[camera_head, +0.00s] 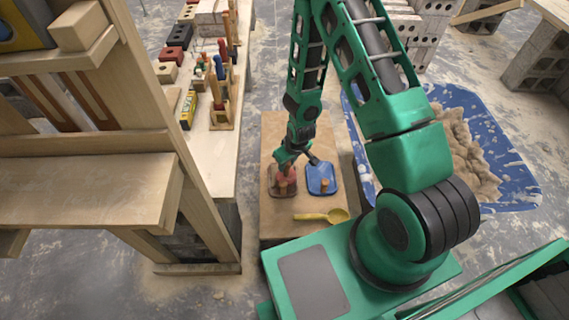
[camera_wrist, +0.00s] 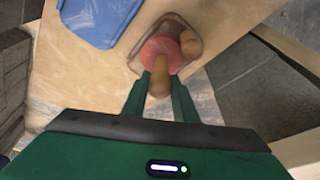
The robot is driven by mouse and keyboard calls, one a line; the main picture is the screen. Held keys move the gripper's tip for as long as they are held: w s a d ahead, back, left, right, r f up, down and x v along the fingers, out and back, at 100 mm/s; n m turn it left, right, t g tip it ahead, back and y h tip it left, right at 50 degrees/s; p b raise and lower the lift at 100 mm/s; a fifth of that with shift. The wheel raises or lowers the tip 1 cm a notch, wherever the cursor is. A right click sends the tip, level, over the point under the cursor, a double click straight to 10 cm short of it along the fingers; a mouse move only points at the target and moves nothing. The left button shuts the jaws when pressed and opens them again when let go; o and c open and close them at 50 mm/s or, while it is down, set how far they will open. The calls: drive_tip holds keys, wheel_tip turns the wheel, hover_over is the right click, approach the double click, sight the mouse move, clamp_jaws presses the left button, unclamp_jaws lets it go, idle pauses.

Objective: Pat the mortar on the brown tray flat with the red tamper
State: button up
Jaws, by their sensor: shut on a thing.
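The brown tray (camera_head: 272,191) lies on the wooden board, left of a blue tray (camera_head: 314,188). The brown tray also shows at the top of the wrist view (camera_wrist: 178,17). My gripper (camera_wrist: 160,92) is shut on the tan handle of the red tamper (camera_wrist: 157,47). The tamper's red head is over the brown tray; I cannot tell whether it touches the mortar. A tan lump of mortar (camera_wrist: 190,43) shows beside the head, partly hidden by it. In the head view the tamper (camera_head: 287,172) is partly covered by my gripper (camera_head: 287,157).
A yellow spoon (camera_head: 318,216) lies on the board in front of the trays. The blue tray holds a small tan lump (camera_head: 324,183). A blue sheet with a sand heap (camera_head: 470,150) is at right. A bench with tools (camera_head: 212,100) and a wooden shelf (camera_head: 90,190) are at left.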

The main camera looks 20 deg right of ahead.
drive_tip(key=shift+f, duration=0.15)
idle(0.3)
drive_tip(key=shift+f, duration=0.6)
drive_tip(key=shift+r, duration=0.15)
drive_tip(key=shift+r, duration=0.65)
drive_tip(key=shift+w, duration=0.1)
drive_tip(key=shift+w+d, duration=0.95)
drive_tip(key=shift+d, duration=0.2)
